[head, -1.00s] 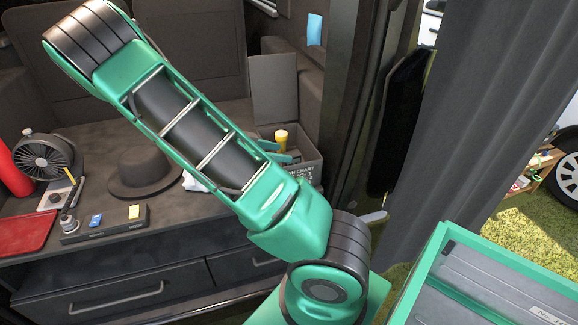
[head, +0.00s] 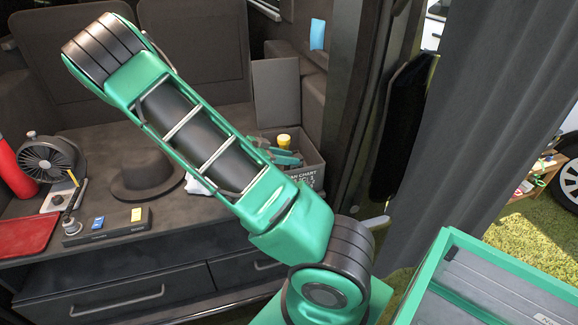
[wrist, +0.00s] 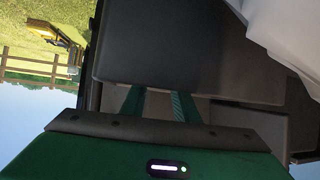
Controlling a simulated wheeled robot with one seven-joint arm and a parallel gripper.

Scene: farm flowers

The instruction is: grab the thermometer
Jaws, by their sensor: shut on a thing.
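My gripper (wrist: 158,103) shows in the wrist view as two green fingers close together, their tips at the lower edge of a large dark grey panel (wrist: 190,50). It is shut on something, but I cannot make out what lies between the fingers. I cannot identify the thermometer in either view. In the head view my green arm reaches up and left, and its gripper end is out of the picture.
The dark counter holds a fan (head: 38,160), a hat (head: 147,178), a red tray (head: 28,232) and a small rack (head: 106,229). A tool crate (head: 309,172) stands behind my arm. A grey curtain (head: 470,110) hangs at right, beside a green-rimmed bin (head: 436,262).

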